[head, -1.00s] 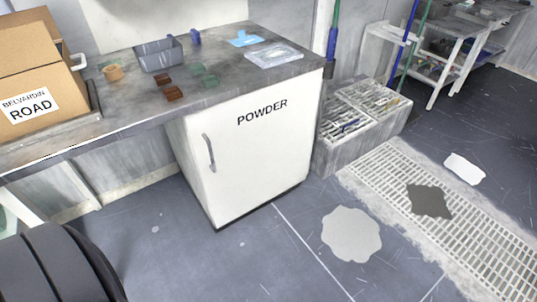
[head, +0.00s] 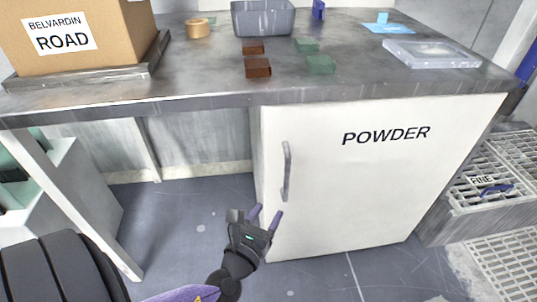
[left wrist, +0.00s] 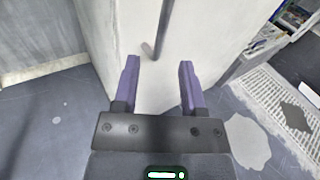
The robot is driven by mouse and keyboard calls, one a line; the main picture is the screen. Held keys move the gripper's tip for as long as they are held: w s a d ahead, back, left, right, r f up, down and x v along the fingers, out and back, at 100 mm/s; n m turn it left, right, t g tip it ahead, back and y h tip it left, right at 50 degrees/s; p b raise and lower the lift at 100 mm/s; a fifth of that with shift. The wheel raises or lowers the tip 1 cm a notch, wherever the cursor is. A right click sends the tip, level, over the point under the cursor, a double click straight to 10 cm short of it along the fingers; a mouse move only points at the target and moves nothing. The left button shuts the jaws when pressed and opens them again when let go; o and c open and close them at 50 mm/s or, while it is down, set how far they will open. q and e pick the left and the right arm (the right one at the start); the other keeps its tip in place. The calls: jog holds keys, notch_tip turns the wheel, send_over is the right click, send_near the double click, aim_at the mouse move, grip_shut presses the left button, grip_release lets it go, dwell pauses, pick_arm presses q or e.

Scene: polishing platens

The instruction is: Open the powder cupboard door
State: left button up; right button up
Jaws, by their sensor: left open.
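The white powder cupboard door (head: 350,190), marked POWDER, is shut under the grey worktop. Its vertical grey bar handle (head: 287,171) is near the door's left edge. My left gripper (head: 265,217) is open and empty, just below and left of the handle, in front of the door. In the left wrist view the handle (left wrist: 159,35) rises ahead of the two purple fingers (left wrist: 159,88), with its lower end beyond and between the fingertips. The fingers are apart from it. My right gripper is in neither view.
On the worktop (head: 200,80) are a cardboard box (head: 120,30), a grey bin (head: 263,18), brown and green blocks, a tape roll (head: 197,28) and a clear-lidded case (head: 430,54). Grey crates (head: 490,190) stand right of the cupboard. The floor before the door is clear.

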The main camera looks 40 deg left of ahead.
aim_at(286, 182)
pick_arm(q)
jog(key=shift+m+t, duration=0.4)
jog(key=x, duration=0.3)
jog(key=b+x, duration=0.1)
jog(key=x, duration=0.2)
jog(key=r+x, duration=0.1)
jog(key=x, duration=0.2)
jog(key=shift+w+d+r, duration=0.1)
jog(key=shift+d, duration=0.05)
jog(key=shift+w+b, duration=0.3)
jog(key=shift+w, duration=0.15)
jog(key=shift+c, duration=0.2)
grip_shut()
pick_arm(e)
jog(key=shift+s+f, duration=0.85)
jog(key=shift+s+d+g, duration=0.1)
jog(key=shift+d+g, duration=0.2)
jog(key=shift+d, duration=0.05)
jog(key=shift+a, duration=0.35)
